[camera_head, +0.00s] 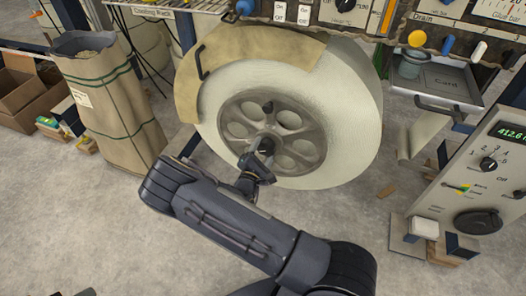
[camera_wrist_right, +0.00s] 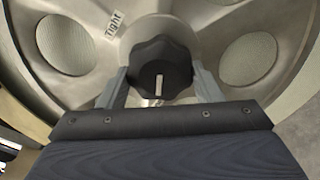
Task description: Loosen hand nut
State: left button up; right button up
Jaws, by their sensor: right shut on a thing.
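The hand nut is a dark, lobed knob with a white mark (camera_wrist_right: 157,72) at the hub of a large pale wheel (camera_head: 345,100). In the wrist view the two fingers of my right gripper (camera_wrist_right: 161,90) stand on either side of the nut, shut on it. In the head view my right gripper (camera_head: 262,160) reaches the wheel's hub and hides most of the nut. A label reading "Tight" (camera_wrist_right: 115,24) is on the hub plate, up and left of the nut. My left gripper is not in view.
A tan cover (camera_head: 187,95) with a dark handle wraps the wheel's upper left. A brown sack (camera_head: 110,100) stands at the left. A grey tray (camera_head: 440,83) and a control panel (camera_head: 480,165) are at the right. Small blocks lie on the floor below the panel.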

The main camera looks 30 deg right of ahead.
dwell(0.3)
jog(key=o, duration=1)
jog(key=shift+c, duration=0.2)
jog(key=p+v, duration=0.1)
jog(key=v, duration=0.7)
jog(key=shift+d, duration=0.1)
